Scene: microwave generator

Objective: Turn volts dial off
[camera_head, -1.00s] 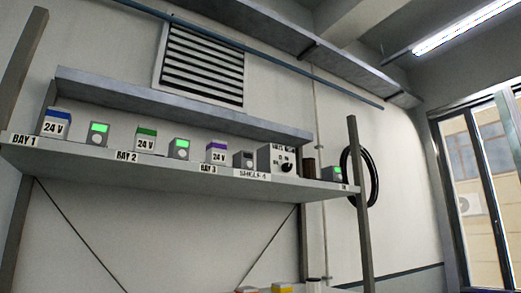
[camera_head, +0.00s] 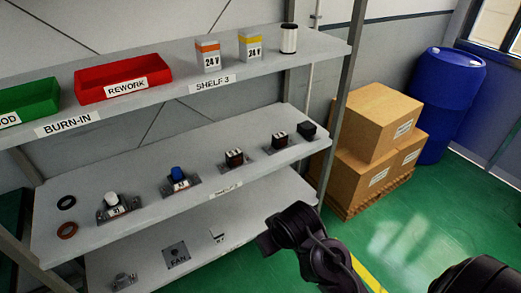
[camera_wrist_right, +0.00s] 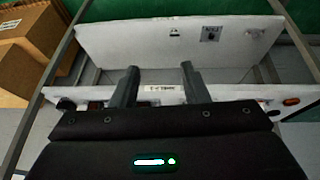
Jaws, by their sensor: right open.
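The volts dial is not in either current view. My right gripper (camera_wrist_right: 160,74) shows in the right wrist view with its two dark fingers apart and nothing between them. Its fingers reach over the front edge of a white shelf (camera_wrist_right: 228,93), seen upside down. In the head view a black arm of mine (camera_head: 308,245) comes up at the lower middle, in front of the shelves. My left gripper is not in view.
The rack's upper shelf (camera_head: 150,98) holds a green bin (camera_head: 30,100), a red bin (camera_head: 123,78) and 24 V blocks (camera_head: 208,57). The middle shelf (camera_head: 80,245) carries several small switches. Cardboard boxes (camera_head: 375,120) and a blue barrel (camera_head: 448,100) stand at right. Green floor between is clear.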

